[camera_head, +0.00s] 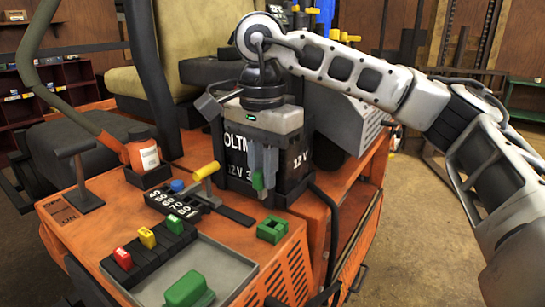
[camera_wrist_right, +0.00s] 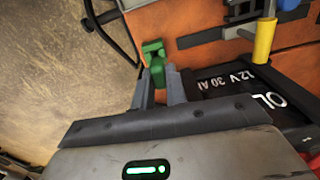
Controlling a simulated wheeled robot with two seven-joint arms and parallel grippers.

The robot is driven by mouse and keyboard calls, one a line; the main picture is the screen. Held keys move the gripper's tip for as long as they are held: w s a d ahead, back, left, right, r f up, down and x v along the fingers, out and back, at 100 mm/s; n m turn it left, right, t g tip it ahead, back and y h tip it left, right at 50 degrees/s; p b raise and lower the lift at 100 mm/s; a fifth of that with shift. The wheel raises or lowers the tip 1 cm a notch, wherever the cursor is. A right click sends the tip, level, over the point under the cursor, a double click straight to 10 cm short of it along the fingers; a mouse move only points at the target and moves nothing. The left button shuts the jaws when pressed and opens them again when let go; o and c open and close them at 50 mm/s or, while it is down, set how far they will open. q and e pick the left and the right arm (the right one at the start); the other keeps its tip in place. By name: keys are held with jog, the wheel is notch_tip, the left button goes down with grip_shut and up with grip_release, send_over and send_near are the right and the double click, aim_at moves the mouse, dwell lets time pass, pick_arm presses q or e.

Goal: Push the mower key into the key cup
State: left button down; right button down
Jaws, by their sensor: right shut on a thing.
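My right gripper (camera_head: 262,170) points down in front of the black battery and is shut on the green mower key (camera_head: 257,181). The key's green end shows at the fingertips. In the right wrist view the fingers of my right gripper (camera_wrist_right: 160,92) have the green key (camera_wrist_right: 158,72) between them. The green key cup (camera_head: 272,229) is a small square block with a dark opening, on the orange deck below and slightly right of the key. In the right wrist view the key cup (camera_wrist_right: 152,47) shows just beyond the key, partly covered by it. My left gripper is not in view.
The black battery (camera_head: 237,165) stands behind the gripper. A yellow-handled lever (camera_head: 207,171) is to its left. A grey tray (camera_head: 228,267) with a green block (camera_head: 187,290) lies in front. A black cable (camera_head: 331,240) runs down right of the cup.

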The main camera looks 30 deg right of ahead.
jog(key=shift+s+d+f+n+b, duration=0.15)
jog(key=shift+d+f+b, duration=0.1)
jog(key=shift+f, duration=0.35)
jog(key=shift+s+d+f+n+b, duration=0.1)
jog(key=shift+d+f+b, duration=0.15)
jog(key=shift+f, duration=0.35)
jog(key=shift+s+d+f+n+b, duration=0.15)
jog(key=shift+f+b, duration=0.15)
jog(key=shift+f, duration=0.65)
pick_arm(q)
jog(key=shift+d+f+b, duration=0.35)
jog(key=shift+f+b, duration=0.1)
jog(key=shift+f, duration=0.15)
pick_arm(e)
jog(key=shift+f, duration=0.35)
pick_arm(q)
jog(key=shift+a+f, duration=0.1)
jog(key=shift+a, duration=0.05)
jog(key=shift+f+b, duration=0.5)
jog(key=shift+b, duration=0.05)
pick_arm(e)
jog(key=shift+f, duration=0.55)
pick_arm(q)
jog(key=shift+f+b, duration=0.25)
jog(key=shift+b, duration=0.3)
pick_arm(e)
jog(key=shift+f, duration=0.7)
jog(key=c, duration=1.3)
grip_release()
jog(key=shift+c, duration=0.2)
